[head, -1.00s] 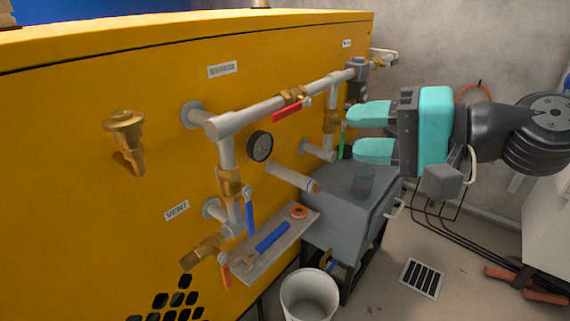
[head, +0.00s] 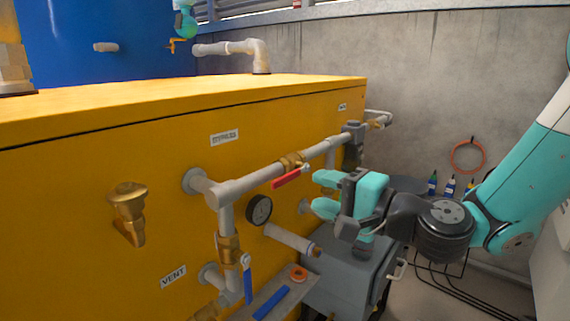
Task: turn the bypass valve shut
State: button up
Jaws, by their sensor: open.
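The valve on the upper horizontal pipe has a brass body (head: 291,160) and a red lever (head: 290,177). The lever lies roughly along the pipe, just below it. A small label, hard to read but apparently BYPASS (head: 224,138), is on the yellow casing above this pipe. My gripper (head: 318,192) is to the right of and a little below the red lever, apart from it in the picture. Its two teal fingers are open, one above the other, pointing left with nothing seen between them. The gripper hides the green lever and most of the vertical pipe there.
A pressure gauge (head: 259,209) and a blue lever (head: 247,279) are lower left. A shelf (head: 296,291) with tools juts out below. A grey box (head: 345,281) stands under my gripper. A brass fitting (head: 128,213) sticks out at left.

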aim_at(287, 180)
jog(key=p+x, duration=0.2)
jog(key=x, duration=0.6)
jog(key=shift+w+a, duration=0.2)
jog(key=shift+a, duration=0.1)
grip_shut()
